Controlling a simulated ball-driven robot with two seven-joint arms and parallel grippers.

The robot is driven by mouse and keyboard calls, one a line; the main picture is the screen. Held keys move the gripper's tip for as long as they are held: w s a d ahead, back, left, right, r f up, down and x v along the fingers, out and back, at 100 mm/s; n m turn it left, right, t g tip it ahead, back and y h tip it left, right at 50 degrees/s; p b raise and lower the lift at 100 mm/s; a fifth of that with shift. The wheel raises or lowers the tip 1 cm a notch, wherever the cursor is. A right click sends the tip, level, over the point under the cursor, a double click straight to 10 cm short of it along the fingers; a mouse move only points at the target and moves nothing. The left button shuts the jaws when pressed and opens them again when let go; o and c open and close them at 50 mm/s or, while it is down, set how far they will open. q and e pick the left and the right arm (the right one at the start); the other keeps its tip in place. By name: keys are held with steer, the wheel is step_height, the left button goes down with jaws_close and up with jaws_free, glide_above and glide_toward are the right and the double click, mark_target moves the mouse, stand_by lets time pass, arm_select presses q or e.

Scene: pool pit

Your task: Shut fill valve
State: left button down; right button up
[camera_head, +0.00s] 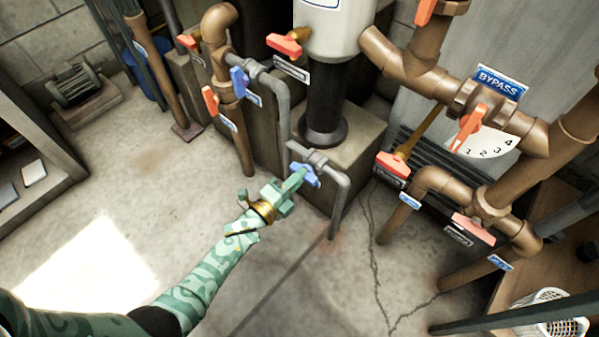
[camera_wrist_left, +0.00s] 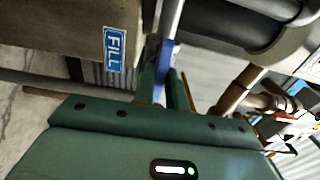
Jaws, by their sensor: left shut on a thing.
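The fill valve has a blue handle (camera_head: 306,174) on a thin grey pipe (camera_head: 341,196) low in the middle of the head view. My left gripper (camera_head: 297,180) is shut on the blue handle. In the left wrist view the blue handle (camera_wrist_left: 164,62) stands between the two green fingers (camera_wrist_left: 163,88), and a blue "FILL" tag (camera_wrist_left: 115,49) shows to the left of them. The fingers hide part of the handle. My right gripper is not in view.
Another blue handle (camera_head: 239,82) and several orange handles, such as one on the bypass valve (camera_head: 468,128), sit on nearby pipes. A black column (camera_head: 326,98) stands on a concrete block behind. The floor (camera_head: 150,200) at left is open.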

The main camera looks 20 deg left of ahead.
arm_select(q)
steer(key=m, duration=1.8)
steer(key=shift+f+m, duration=0.1)
steer(key=shift+m, duration=0.2)
steer(key=c, duration=1.3)
jaws_free()
steer(key=v, duration=0.7)
steer(key=shift+p, duration=0.35)
